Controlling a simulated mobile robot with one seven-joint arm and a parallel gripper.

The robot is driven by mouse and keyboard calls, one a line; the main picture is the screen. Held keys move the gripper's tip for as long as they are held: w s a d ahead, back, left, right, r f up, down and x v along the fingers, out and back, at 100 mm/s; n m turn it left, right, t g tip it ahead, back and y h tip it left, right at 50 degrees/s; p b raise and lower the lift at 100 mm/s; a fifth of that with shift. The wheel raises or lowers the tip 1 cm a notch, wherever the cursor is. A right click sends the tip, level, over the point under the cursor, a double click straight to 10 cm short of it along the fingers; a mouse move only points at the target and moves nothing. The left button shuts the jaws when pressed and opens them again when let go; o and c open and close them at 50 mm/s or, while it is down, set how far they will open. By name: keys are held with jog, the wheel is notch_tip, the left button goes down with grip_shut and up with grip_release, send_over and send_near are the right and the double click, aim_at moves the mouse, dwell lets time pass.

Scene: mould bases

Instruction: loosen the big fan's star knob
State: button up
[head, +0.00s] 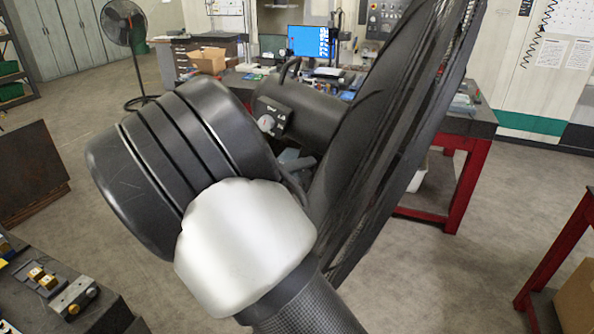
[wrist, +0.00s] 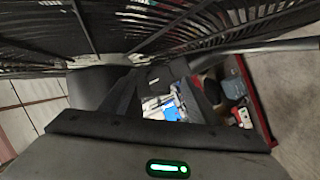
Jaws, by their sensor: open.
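The big fan fills the middle of the head view, very close. Its black cage (head: 395,115) is seen nearly edge-on, and its dark motor housing (head: 325,118) carries a small box with a grey dial (head: 265,123). My arm covers the part below the motor. I cannot make out the star knob for certain in either view. In the wrist view the fan's cage (wrist: 215,28) spans the top. My gripper (wrist: 163,85) is open there, with nothing seen held between its dark fingers. In the head view my gripper is hidden.
A red-legged workbench (head: 460,180) with monitors stands behind the fan. A second pedestal fan (head: 123,22) stands at the back left. A dark table with small metal parts (head: 73,297) is at the lower left. Bare floor (head: 430,270) lies at right.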

jog(key=shift+w, duration=0.1)
jog(key=c, duration=1)
jog(key=shift+c, duration=0.2)
jog(key=shift+f+b, duration=0.2)
jog(key=shift+b, duration=0.25)
jog(key=shift+f+n+h+b, duration=0.15)
jog(key=shift+n+h+b, duration=0.15)
jog(key=shift+n+b, duration=0.35)
jog(key=n+h+b, duration=0.1)
jog(key=n+b, duration=0.1)
jog(key=n, duration=0.1)
jog(key=shift+f+t, duration=0.15)
jog(key=shift+t, duration=0.25)
jog(key=n+h+b, duration=0.1)
jog(key=n, duration=0.2)
jog(key=shift+t+b, duration=0.35)
jog(key=shift+t, duration=0.05)
jog(key=shift+f+n+t+h, duration=0.1)
jog(key=shift+n+t+h, duration=0.35)
jog(key=shift+n, duration=1.2)
jog(key=shift+t, duration=0.25)
